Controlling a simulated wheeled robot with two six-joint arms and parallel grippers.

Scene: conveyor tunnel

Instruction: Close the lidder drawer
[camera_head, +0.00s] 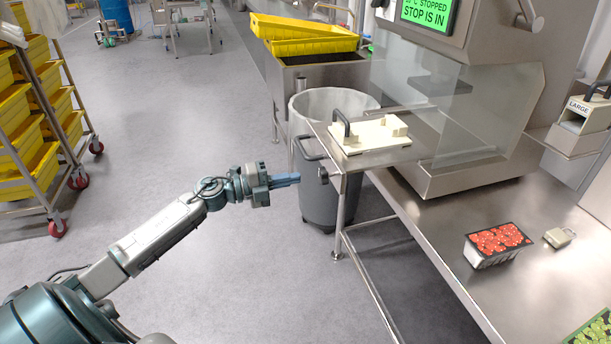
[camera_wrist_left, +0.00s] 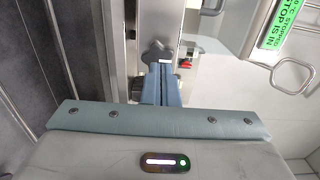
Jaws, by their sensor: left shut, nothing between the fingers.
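The lidder (camera_head: 480,90) is a steel machine with a clear guard and a green screen reading "STOPPED". Its drawer (camera_head: 390,158) is a flat steel tray that sticks out to the left, with a cream plate (camera_head: 372,134) with a black handle on it. A looped bar handle (camera_head: 303,147) is at the drawer's left end. My left gripper (camera_head: 297,179) is shut and empty, just left of and below the drawer end in the picture. Its blue fingers (camera_wrist_left: 162,85) show closed together in the left wrist view. I cannot tell whether they touch anything. My right gripper is not in view.
A grey bin (camera_head: 318,200) with a white liner stands behind the drawer. A tray of red fruit (camera_head: 496,243) and a small metal weight-like block (camera_head: 559,237) are on the steel bench (camera_head: 450,265). A yellow-crate rack (camera_head: 45,130) stands left. Floor between is clear.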

